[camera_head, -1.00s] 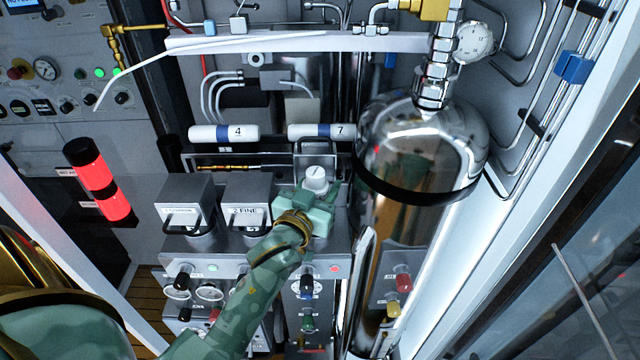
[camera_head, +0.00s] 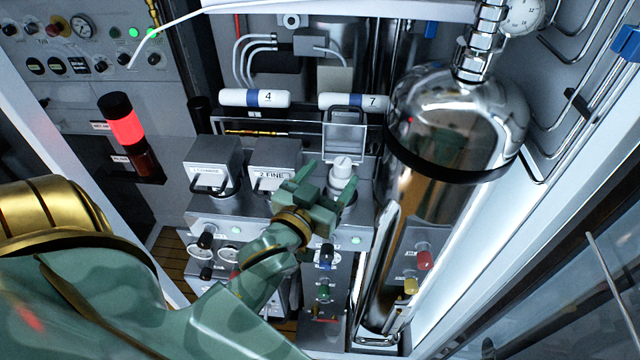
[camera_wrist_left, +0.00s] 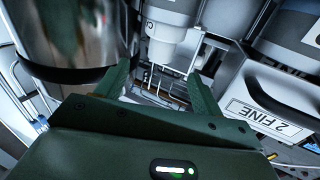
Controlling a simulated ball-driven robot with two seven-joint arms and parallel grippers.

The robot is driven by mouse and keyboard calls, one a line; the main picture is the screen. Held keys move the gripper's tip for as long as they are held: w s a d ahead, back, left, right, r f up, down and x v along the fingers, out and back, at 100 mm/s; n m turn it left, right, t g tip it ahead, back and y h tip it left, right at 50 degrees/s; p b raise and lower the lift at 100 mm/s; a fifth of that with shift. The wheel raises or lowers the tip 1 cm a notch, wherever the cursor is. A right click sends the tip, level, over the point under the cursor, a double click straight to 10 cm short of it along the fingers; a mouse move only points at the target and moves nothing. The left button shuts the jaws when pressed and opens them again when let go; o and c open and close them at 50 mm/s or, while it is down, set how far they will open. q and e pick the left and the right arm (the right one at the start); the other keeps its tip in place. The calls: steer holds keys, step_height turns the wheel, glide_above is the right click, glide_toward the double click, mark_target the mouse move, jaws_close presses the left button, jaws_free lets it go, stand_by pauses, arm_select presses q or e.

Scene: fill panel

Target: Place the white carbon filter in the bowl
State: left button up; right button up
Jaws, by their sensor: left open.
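The white carbon filter (camera_head: 342,172) stands upright at the third place in the filter row, right of the 2 FINE housing (camera_head: 277,172). It also shows in the wrist view (camera_wrist_left: 163,50), just beyond my fingers. My left gripper (camera_head: 328,182) is open. Its fingers are spread in front of the filter, with a gap visible between filter and fingers in the wrist view. The bowl is not clearly visible, so I cannot tell how deep the filter sits in it. My right gripper is not in view.
A large polished steel tank (camera_head: 450,125) stands close on the right. The 1 COARSE housing (camera_head: 212,165) is at the left. A clear square frame (camera_head: 345,138) stands behind the filter. Gauges and knobs line the panel front below.

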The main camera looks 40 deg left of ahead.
arm_select(q)
steer(key=shift+s+d, duration=0.15)
steer(key=shift+s, duration=0.8)
steer(key=shift+s+d, duration=0.1)
steer(key=shift+s, duration=0.8)
steer(key=shift+c, duration=0.3)
